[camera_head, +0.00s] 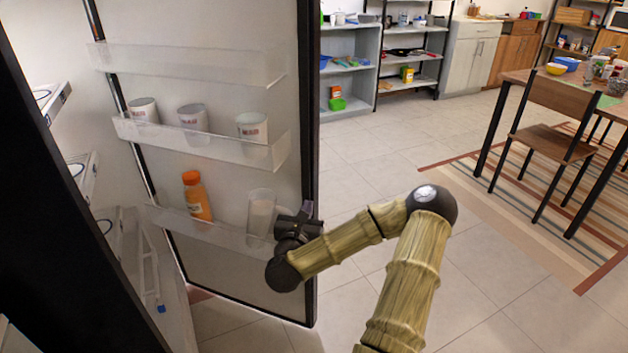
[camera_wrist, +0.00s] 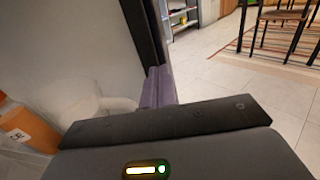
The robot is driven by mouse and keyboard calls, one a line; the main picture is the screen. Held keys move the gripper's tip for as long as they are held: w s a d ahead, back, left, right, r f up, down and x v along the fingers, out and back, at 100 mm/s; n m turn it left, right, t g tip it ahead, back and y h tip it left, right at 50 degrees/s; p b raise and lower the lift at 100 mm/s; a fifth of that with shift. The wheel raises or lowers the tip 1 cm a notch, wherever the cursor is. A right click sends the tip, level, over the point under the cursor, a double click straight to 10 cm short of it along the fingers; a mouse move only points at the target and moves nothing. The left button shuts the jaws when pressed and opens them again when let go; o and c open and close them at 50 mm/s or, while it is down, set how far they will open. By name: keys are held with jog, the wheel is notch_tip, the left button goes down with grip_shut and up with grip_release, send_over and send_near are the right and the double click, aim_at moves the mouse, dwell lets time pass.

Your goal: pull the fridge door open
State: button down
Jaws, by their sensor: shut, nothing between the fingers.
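The fridge door (camera_head: 218,270) stands wide open, its inner side with clear shelves facing me in the head view. The door's dark free edge (camera_head: 309,130) runs upright just beside my gripper; in the wrist view this edge (camera_wrist: 148,30) rises above the fingers. My gripper (camera_head: 307,210) is at the door's inner side near that edge, at the height of the lowest door shelf. Its fingers (camera_wrist: 158,88) are shut with nothing between them. Whether they touch the door I cannot tell. The fridge interior (camera_head: 85,120) is at the left.
An orange bottle (camera_head: 196,196) and a clear container (camera_head: 261,212) stand on the lowest door shelf, the container close to my gripper. Several white cups (camera_head: 193,117) stand on the shelf above. Tiled floor (camera_head: 400,160) is free to the right; a chair (camera_head: 550,125) and table stand farther right.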

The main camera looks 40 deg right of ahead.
jog(key=p, duration=0.4)
jog(key=shift+w+d+r, duration=0.1)
jog(key=shift+w+d, duration=0.05)
jog(key=shift+w, duration=0.05)
jog(key=p+x, duration=0.2)
jog(key=x, duration=0.1)
jog(key=p+x, duration=0.2)
jog(key=x, duration=0.1)
jog(key=p+x, duration=0.2)
jog(key=x, duration=0.1)
jog(key=shift+f, duration=0.25)
jog(key=shift+d, duration=0.1)
